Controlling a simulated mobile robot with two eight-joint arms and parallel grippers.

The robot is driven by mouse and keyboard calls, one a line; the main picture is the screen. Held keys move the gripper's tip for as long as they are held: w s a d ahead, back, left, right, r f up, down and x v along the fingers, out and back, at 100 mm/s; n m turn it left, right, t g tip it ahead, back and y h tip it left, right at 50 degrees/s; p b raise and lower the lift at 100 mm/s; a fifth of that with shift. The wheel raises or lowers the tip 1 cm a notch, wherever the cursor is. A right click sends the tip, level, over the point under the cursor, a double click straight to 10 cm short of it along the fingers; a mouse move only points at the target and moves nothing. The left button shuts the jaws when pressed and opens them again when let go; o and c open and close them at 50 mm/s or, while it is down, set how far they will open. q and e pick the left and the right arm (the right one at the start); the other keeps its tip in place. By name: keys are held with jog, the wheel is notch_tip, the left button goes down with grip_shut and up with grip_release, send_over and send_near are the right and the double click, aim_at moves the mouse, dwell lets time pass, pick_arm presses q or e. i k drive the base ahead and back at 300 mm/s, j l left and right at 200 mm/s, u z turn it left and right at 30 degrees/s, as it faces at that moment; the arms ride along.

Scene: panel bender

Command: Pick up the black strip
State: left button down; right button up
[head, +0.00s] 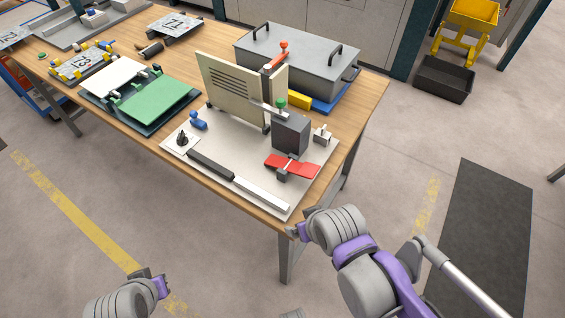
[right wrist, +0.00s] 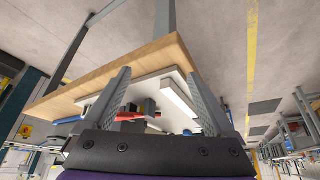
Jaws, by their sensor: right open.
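The black strip (head: 210,164) lies along the front edge of the light base plate (head: 234,133) on the wooden table, end to end with a white strip (head: 262,194). My right gripper (head: 296,231) is just off the table's front right corner, apart from the black strip. In the right wrist view its fingers (right wrist: 157,73) are spread and empty, with the white strip (right wrist: 178,97) beyond them. I cannot make out the black strip there. My left gripper (head: 160,283) is low at the lower left, away from the table; its jaw opening is unclear.
On the plate stand a beige slotted panel (head: 228,90), a dark grey block (head: 291,132), a red piece (head: 292,166) and a blue clamp (head: 198,121). A grey lidded box (head: 297,62) stands behind. A green-and-white fixture (head: 158,104) is to the left. The floor in front is clear.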

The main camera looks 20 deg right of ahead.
aim_at(211, 165)
jog(key=i+j, duration=0.1)
jog(key=j, duration=0.2)
jog(key=i+j, duration=0.15)
jog(key=j, duration=0.2)
jog(key=i+j, duration=0.1)
jog(key=j, duration=0.2)
jog(key=i+j+z, duration=0.1)
jog(key=j+z, duration=0.2)
jog(key=z, duration=0.15)
jog(key=j+z, duration=0.3)
jog(key=z, duration=0.15)
jog(key=i+l+z, duration=0.1)
jog(key=l+z, duration=0.3)
jog(key=i+l+z, duration=0.1)
jog(key=z, duration=0.3)
